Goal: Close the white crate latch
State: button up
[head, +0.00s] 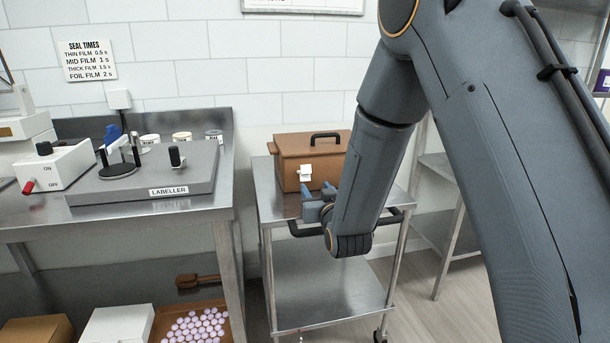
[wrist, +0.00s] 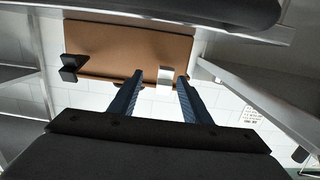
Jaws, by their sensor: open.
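A brown crate (head: 292,150) with a lid and a black top handle stands on the metal cart. Its small white latch (head: 305,173) is on the front face, near the lid edge; how far it is swung cannot be told. My gripper (head: 306,190) is in front of the crate, just below the latch in the head view. In the wrist view my gripper (wrist: 160,78) has its two blue fingers apart and empty, pointing at the crate (wrist: 115,45). The white latch (wrist: 165,77) shows between the fingertips, nearer the right one. Contact is not clear.
The metal cart (head: 330,290) has a dark handle bar at its front, close under my wrist. A steel table (head: 200,205) at left carries a labeller (head: 190,175) and a white switch box (head: 60,165). A shelf rack (head: 440,165) stands to the right.

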aim_at(305, 176)
jog(key=shift+w+a+r+t+y, duration=0.15)
jog(key=shift+a+t, duration=0.1)
jog(key=shift+a, duration=0.1)
jog(key=shift+w+a+r+t+y, duration=0.1)
jog(key=shift+a+r+t+y, duration=0.05)
jog(key=shift+a+t, duration=0.15)
jog(key=shift+w+a+r, duration=0.1)
jog(key=shift+w+a, duration=0.1)
jog(key=shift+w, duration=0.15)
jog(key=x, duration=0.7)
grip_shut()
